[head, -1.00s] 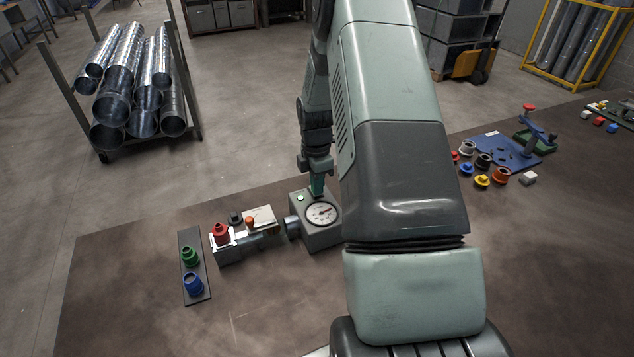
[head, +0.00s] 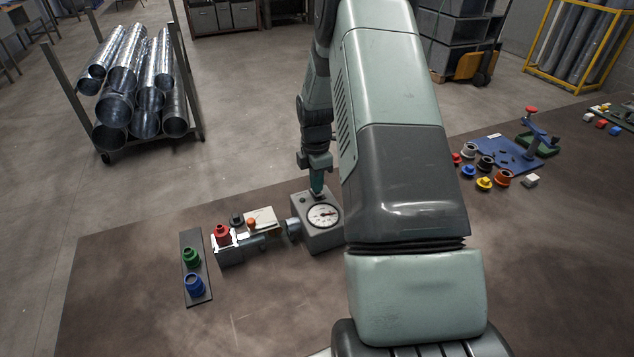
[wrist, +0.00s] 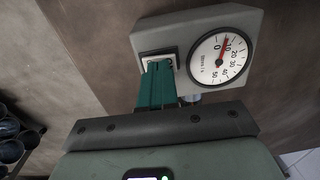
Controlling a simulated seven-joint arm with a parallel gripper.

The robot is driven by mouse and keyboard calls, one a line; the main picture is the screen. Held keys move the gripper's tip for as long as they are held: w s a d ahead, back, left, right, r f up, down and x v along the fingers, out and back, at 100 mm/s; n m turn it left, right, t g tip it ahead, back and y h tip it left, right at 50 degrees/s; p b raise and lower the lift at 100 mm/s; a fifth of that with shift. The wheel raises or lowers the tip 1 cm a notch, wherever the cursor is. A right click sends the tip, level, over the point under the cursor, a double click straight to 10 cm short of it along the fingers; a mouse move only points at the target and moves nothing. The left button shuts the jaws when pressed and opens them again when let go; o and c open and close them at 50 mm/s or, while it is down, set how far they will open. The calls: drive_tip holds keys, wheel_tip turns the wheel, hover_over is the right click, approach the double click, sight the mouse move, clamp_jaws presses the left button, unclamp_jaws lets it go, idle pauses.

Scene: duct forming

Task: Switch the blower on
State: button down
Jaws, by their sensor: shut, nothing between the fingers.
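A grey box with a round dial (head: 322,229) stands on the brown table in the head view, left of my arm. I cannot tell for sure whether this is the blower. In the wrist view the box (wrist: 197,27) shows a black-framed switch (wrist: 150,54) beside the white dial (wrist: 220,58). The dial's red needle points near 10. My gripper (wrist: 157,66) is shut and empty, its teal fingertips at the switch and covering part of it. Whether they touch is unclear. My gripper (head: 317,188) is also over the box's back edge in the head view.
Left of the box are a grey fitting with a red cap (head: 222,232) and a dark strip holding green (head: 191,257) and blue (head: 194,286) pieces. A blue plate (head: 505,153) and several coloured rings lie right of my arm. The front left table is clear.

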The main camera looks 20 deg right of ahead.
wheel_tip(320, 180, up, 14)
drive_tip(key=w, duration=0.2)
drive_tip(key=shift+w, duration=0.2)
idle(0.4)
